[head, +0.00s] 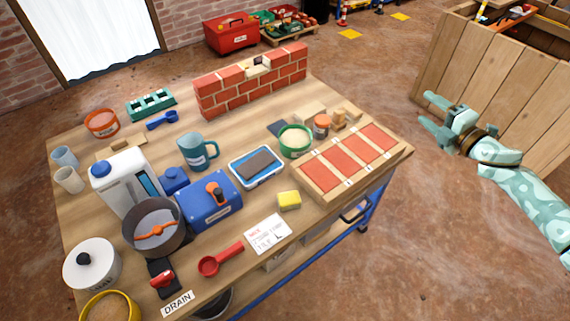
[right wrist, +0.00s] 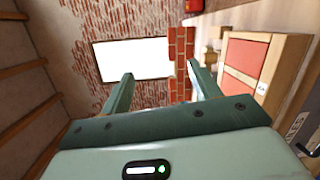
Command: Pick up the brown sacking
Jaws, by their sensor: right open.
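I cannot make out any brown sacking in either view. My right gripper (head: 426,108) is open and empty. It is in the air to the right of the workbench (head: 225,285), between it and a wooden crate. In the right wrist view its two fingers (right wrist: 163,88) stand wide apart with nothing between them. My left gripper is in neither view.
The bench is crowded: a small brick wall (head: 250,82), a tray of red panels (head: 345,160), a blue box (head: 212,205), a teal mug (head: 196,151) and a white pot (head: 91,264). The large wooden crate (head: 450,65) stands at the right. Floor between is clear.

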